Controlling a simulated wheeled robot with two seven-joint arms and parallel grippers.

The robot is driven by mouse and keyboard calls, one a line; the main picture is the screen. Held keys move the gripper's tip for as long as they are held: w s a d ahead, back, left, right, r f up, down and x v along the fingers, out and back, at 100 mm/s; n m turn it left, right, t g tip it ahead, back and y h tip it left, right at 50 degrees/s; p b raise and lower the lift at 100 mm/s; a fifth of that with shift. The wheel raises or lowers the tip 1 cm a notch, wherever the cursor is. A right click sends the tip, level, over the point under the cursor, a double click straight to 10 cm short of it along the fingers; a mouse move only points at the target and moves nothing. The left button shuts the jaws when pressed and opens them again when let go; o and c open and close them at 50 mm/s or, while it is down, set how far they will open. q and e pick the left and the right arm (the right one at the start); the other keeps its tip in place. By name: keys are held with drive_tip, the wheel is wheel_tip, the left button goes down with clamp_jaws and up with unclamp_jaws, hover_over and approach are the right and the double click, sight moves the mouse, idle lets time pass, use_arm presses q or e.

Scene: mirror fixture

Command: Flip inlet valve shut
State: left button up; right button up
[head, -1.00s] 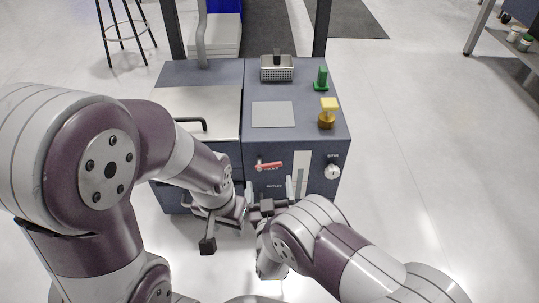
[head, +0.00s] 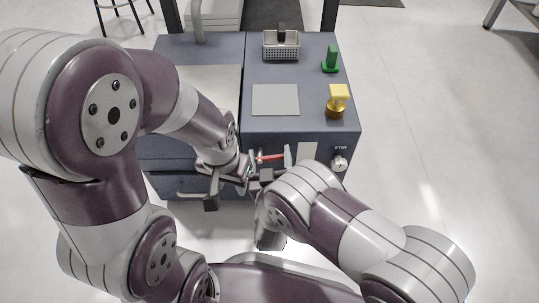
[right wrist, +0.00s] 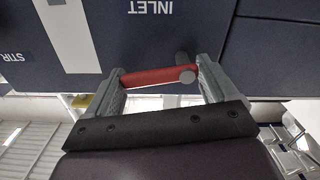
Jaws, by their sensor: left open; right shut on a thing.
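The inlet valve's red lever (head: 270,157) is on the front of the blue-grey cabinet, lying roughly level in the head view. In the right wrist view the red lever (right wrist: 158,77) spans between the two grey fingers of my right gripper (right wrist: 160,88), beside the INLET lettering. My right gripper (head: 270,160) is shut on the lever, one finger at each end. My left gripper (head: 238,174) is open beside it to the left, close to the cabinet front; its fingertips are partly hidden. The valve body is mostly hidden.
A white STIR knob (head: 340,163) is right of the lever.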

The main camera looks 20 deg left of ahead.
drive_tip(key=shift+d+f+m+p, duration=0.1)
drive_tip(key=shift+m+p, duration=0.4)
drive_tip(key=shift+m, duration=0.3)
drive_tip(key=shift+c, duration=0.2)
drive_tip(key=shift+f+m, duration=0.2)
drive_tip(key=shift+m, duration=0.3)
drive_tip(key=o, duration=0.8)
